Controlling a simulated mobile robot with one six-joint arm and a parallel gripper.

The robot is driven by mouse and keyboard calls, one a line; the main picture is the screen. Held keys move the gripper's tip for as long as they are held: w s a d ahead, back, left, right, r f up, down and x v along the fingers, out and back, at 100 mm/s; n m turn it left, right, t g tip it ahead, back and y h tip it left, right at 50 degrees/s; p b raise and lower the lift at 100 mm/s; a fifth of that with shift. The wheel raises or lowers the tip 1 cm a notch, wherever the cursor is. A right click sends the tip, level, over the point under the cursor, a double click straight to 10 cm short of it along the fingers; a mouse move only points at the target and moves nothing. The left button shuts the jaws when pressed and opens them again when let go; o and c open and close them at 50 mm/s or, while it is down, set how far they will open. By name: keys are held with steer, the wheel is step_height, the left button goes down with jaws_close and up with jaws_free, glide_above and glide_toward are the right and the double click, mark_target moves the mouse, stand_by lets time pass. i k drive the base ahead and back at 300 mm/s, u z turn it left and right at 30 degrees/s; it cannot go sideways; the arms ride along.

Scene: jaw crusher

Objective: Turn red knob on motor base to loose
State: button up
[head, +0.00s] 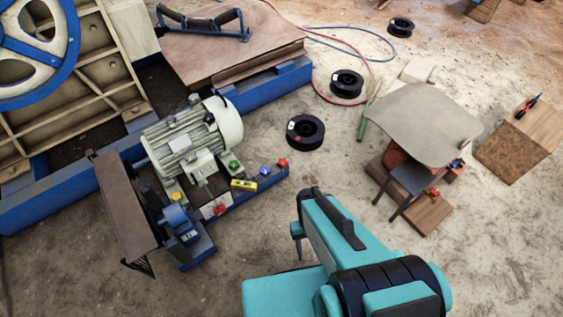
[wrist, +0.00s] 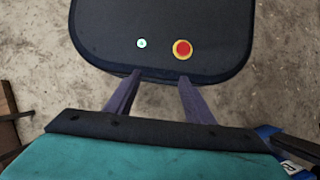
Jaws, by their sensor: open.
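The grey electric motor (head: 190,140) sits on a blue motor base (head: 240,188) left of centre in the head view. A small red knob (head: 282,162) stands at the right end of that base, beside a blue knob (head: 265,171). A green knob (head: 233,165) is further left, near the motor. My gripper (wrist: 160,77) is open and empty in the wrist view, its two dark fingers apart. In the head view my teal arm reaches in from the bottom, in front of and apart from the base. The motor base's red knob is not identifiable in the wrist view.
Black spools (head: 305,132) lie on the dirt floor behind. A grey-topped table (head: 420,115) and a stool stand at right. In the wrist view, a dark panel below the fingers appears to be my own body.

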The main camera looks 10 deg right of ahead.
mark_target(283, 162)
steer(key=k, duration=1.35)
steer(key=u, duration=0.55)
steer(key=i, duration=1.65)
steer(key=z, duration=0.6)
steer(key=i, duration=0.4)
steer(key=z, duration=0.3)
